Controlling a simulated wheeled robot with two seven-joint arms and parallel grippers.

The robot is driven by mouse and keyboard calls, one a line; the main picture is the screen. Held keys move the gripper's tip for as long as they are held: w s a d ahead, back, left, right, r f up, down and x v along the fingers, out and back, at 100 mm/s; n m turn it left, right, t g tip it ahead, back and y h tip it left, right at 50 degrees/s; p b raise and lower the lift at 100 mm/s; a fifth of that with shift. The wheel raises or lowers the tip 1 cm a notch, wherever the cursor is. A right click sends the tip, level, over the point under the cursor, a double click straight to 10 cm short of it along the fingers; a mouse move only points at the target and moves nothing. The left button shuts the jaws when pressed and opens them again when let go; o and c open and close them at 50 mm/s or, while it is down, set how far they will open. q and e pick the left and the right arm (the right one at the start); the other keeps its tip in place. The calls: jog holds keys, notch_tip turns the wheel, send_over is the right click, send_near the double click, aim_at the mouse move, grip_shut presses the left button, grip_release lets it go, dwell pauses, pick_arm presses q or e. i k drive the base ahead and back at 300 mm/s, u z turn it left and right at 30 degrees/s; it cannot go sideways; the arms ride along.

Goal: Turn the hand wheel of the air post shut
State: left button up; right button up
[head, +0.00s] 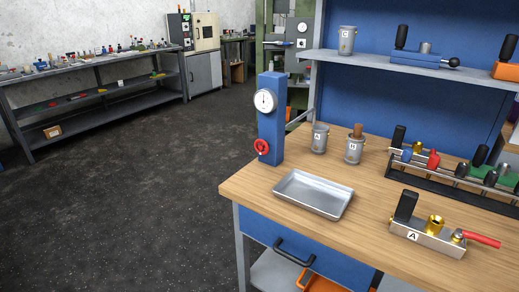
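The air post (271,128) is a blue upright block at the left back corner of the wooden workbench. A round white gauge (265,101) is on its upper front. The red hand wheel (261,146) sits low on the same face. The gauge's reading is too small to tell, and I cannot tell how far the wheel is turned. Neither of my grippers shows in the head view.
On the workbench (240,188), an empty metal tray (313,194) lies in front of the post. Metal cups K (319,138) and B (354,150) stand to its right. A valve block A (430,238) and a rack (450,182) are further right. The dark floor (120,210) at left is clear.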

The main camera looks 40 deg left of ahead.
aim_at(258, 148)
jog(key=k, duration=1.65)
jog(key=u, duration=1.3)
jog(key=i, duration=6.9)
jog(key=z, duration=5.1)
jog(key=i, duration=0.45)
jog(key=u, duration=0.2)
